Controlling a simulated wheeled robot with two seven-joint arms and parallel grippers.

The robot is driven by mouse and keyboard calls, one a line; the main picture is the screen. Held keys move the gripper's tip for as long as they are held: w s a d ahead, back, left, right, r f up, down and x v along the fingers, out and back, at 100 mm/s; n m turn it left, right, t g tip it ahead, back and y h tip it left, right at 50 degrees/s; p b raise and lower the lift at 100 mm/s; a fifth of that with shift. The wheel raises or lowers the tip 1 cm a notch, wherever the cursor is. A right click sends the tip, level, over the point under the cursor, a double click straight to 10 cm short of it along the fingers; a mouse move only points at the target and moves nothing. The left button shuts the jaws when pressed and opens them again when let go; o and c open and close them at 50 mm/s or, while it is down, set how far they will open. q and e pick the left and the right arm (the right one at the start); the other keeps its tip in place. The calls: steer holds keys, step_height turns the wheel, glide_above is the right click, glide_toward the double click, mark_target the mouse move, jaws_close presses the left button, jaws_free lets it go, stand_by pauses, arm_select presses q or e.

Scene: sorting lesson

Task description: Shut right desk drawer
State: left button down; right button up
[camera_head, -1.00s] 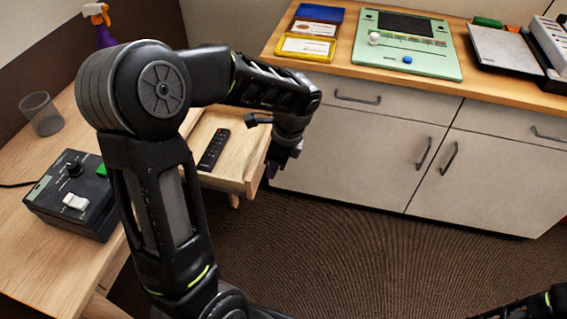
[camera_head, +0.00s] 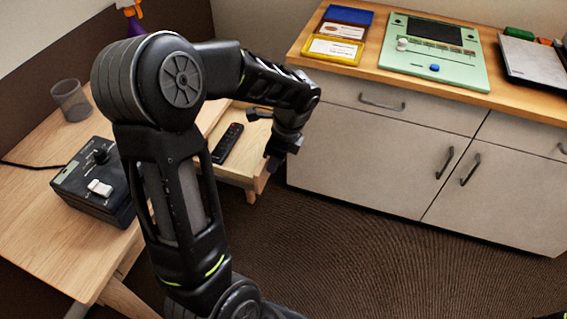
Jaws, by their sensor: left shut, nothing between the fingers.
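The desk drawer (camera_head: 236,178) is pale wood and stands open, sticking out to the right from the wooden desk (camera_head: 40,235). A dark remote control (camera_head: 228,143) lies inside it. My left gripper (camera_head: 271,162) is shut and empty, pointing down at the drawer's outer right end. It overlaps the drawer front in the picture; whether it touches cannot be told. My left arm hides part of the drawer and desk. My right gripper is not in view.
A black control box (camera_head: 95,185) and a mesh cup (camera_head: 71,100) stand on the desk. A grey cabinet (camera_head: 370,150) stands to the right, with a green device (camera_head: 433,50) on top. Brown floor lies free between desk and cabinet.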

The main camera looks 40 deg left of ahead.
arm_select(q)
steer(key=s+a+p, duration=0.1)
steer(key=s+a, duration=0.1)
steer(key=a, duration=0.3)
steer(key=s+a+p, duration=0.1)
steer(key=a+p, duration=0.1)
steer(key=a, duration=0.3)
steer(key=s+a+p, duration=0.1)
steer(key=s+a, duration=0.1)
steer(key=a, duration=0.3)
steer(key=shift+s+a+r, duration=0.1)
steer(key=shift+s+a, duration=0.2)
steer(key=shift+a, duration=0.05)
steer(key=shift+s+a, duration=0.15)
steer(key=shift+a, duration=0.45)
